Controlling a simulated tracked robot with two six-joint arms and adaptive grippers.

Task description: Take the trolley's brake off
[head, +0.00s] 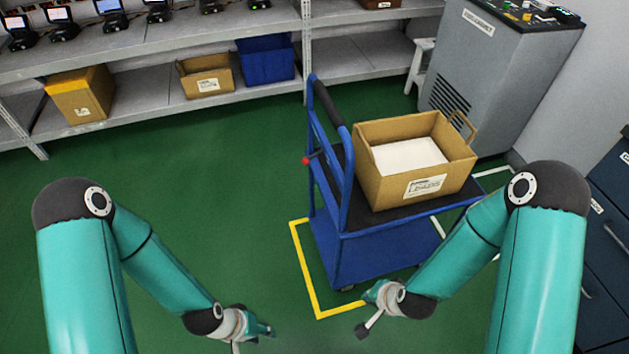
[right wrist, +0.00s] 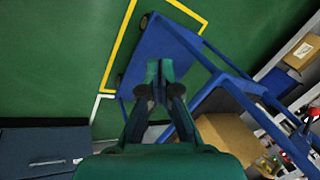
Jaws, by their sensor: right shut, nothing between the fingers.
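The blue trolley (head: 345,255) stands right of centre in the head view, with a dark deck and a black push handle (head: 328,102) on its left end. A red knob (head: 306,161) sticks out from the left side of its frame; I cannot tell whether it is the brake or how it is set. The trolley (right wrist: 165,48) also shows beyond the fingers in the right wrist view. My right gripper (head: 364,326) is shut and empty, in front of the trolley's near side. My left gripper (head: 255,338) is low at the bottom centre, away from the trolley; its fingers are unclear.
An open cardboard box (head: 440,187) with white contents sits on the trolley. Yellow floor tape (head: 307,275) marks a corner around it. Shelves (head: 150,120) with boxes and devices line the back. A grey cabinet (head: 495,75) stands behind right. The green floor at left is clear.

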